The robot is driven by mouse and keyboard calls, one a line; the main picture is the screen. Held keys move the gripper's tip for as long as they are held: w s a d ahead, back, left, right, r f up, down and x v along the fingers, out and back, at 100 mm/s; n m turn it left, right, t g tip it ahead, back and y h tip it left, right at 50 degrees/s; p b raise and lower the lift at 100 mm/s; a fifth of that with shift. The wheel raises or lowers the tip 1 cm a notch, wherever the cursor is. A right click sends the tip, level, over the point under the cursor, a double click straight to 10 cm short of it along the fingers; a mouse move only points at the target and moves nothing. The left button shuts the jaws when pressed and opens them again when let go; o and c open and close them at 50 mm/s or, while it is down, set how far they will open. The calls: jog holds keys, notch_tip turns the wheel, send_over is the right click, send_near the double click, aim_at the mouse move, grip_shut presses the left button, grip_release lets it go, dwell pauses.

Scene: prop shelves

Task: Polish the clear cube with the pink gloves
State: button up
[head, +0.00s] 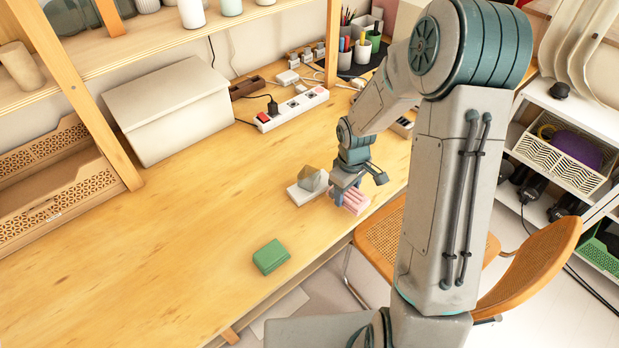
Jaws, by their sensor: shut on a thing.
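The clear cube (311,178) looks greyish and see-through. It sits tilted, with a corner up, on a small pale block (299,195) on the wooden table. The pink gloves (355,202) are a folded, striped pink bundle near the table's right edge, just right of the cube. My gripper (345,192) reaches down from the right and is shut on the pink gloves. Its fingers cover the left part of the bundle. The gloves look close to the tabletop, but I cannot tell whether they touch it. My gripper is close beside the cube, and a contact between them cannot be made out.
A green block-like item (271,257) lies near the table's front edge. A white power strip (292,109) and pen cups (362,50) stand at the back. A white box (168,108) and wooden trays (55,185) are at left. A cane chair (530,262) is at right. The left-middle tabletop is clear.

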aim_at(309, 178)
jog(key=shift+r+p, duration=2.6)
jog(key=shift+r, duration=0.95)
jog(key=shift+f, duration=0.1)
jog(key=f+b, duration=0.1)
jog(key=b, duration=0.1)
jog(key=f+b, duration=0.1)
jog(key=shift+s+a+f+m+b, duration=0.2)
jog(key=shift+a+m+b, duration=0.1)
jog(key=shift+a+b, duration=0.1)
jog(key=f+b, duration=0.2)
jog(key=f, duration=0.1)
jog(key=f+b, duration=0.1)
jog(key=f, duration=0.1)
jog(key=shift+w+a+b, duration=0.3)
jog(key=shift+w+b, duration=0.05)
jog(key=shift+w, duration=0.05)
jog(key=shift+w+a+r, duration=0.15)
jog(key=shift+w+a, duration=0.05)
jog(key=shift+w, duration=0.1)
jog(key=shift+w+a, duration=0.35)
jog(key=shift+w, duration=0.1)
jog(key=shift+w+a, duration=0.1)
